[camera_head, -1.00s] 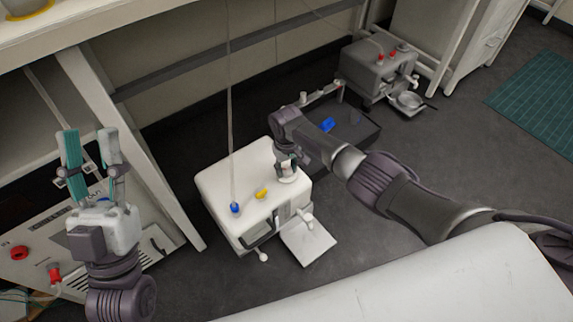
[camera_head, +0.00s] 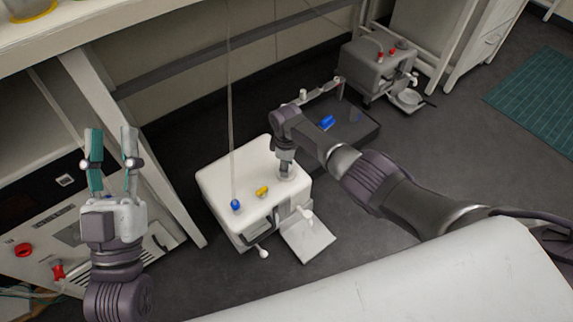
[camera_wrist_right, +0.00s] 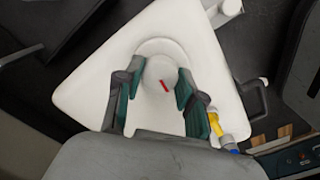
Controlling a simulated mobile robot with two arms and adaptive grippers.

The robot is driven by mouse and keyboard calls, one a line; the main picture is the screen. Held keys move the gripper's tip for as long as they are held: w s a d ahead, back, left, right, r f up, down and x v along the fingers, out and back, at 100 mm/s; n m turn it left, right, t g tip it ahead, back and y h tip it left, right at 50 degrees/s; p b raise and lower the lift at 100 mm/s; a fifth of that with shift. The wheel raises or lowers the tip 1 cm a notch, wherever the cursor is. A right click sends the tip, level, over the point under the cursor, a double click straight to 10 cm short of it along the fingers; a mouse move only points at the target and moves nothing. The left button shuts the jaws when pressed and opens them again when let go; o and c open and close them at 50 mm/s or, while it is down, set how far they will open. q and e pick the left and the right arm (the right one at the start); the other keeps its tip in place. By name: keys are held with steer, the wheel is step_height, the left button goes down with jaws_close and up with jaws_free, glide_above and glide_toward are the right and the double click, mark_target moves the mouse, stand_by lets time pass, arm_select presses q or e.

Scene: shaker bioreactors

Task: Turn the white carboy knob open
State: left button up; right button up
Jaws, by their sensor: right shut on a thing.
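The white carboy (camera_head: 222,181) stands on the floor in the middle of the head view and fills much of the right wrist view (camera_wrist_right: 88,92). Its round white knob (camera_wrist_right: 158,72) has a red mark, slanted in the right wrist view. My right gripper (camera_wrist_right: 158,88) has its teal-padded fingers on either side of the knob, shut on it. In the head view the right gripper (camera_head: 285,169) points down at the carboy's top right corner and mostly hides the knob. My left gripper (camera_head: 112,150) is open and empty, pointing up at the left, away from the carboy.
A bench frame is at left.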

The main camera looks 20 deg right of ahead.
steer(key=shift+a+n, duration=0.1)
steer(key=shift+n, duration=0.4)
steer(key=o, duration=1.1)
steer(key=shift+o, duration=0.2)
steer(key=shift+r, duration=0.1)
step_height(320, 180, up, 12)
